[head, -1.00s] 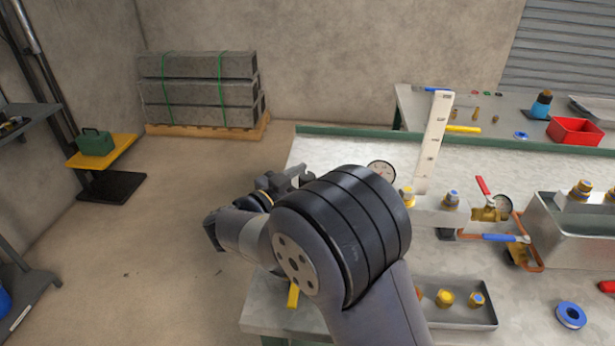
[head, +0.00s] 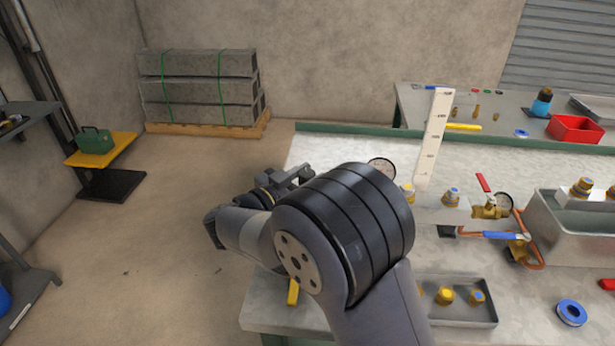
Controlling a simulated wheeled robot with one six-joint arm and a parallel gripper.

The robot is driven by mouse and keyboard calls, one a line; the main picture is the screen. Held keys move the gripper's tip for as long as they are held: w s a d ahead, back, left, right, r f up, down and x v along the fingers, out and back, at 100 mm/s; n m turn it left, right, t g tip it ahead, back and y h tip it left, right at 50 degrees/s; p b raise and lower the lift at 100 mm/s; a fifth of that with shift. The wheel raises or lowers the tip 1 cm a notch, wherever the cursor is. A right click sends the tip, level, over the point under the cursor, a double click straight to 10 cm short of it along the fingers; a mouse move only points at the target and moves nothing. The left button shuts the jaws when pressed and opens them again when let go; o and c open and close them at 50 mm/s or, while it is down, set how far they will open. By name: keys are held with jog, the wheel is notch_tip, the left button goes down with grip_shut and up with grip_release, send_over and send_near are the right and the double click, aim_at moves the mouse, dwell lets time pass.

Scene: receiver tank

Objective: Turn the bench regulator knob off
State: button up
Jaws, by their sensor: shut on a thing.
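My gripper (head: 300,175) is at the left end of the bench, partly behind my own large dark arm joint. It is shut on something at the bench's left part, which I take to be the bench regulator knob. The knob itself cannot be made out, as the gripper and arm cover that spot. A round white gauge (head: 381,166) shows just behind the arm, to the right of the gripper. How far the knob is turned cannot be seen.
The bench (head: 560,178) carries a tall white scale board (head: 433,138), a red-handled valve (head: 488,208), a blue-handled valve (head: 500,236), a grey tank (head: 570,240), a fittings tray (head: 455,312) and a blue tape roll (head: 571,313).

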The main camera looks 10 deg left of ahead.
jog(key=shift+f+n+t+y+b, duration=0.25)
jog(key=shift+y+b, duration=0.25)
jog(key=shift+b, duration=1)
jog(key=shift+f+n+t+y+b, duration=0.1)
jog(key=shift+n+t+y+b, duration=0.3)
jog(key=shift+b, duration=1.1)
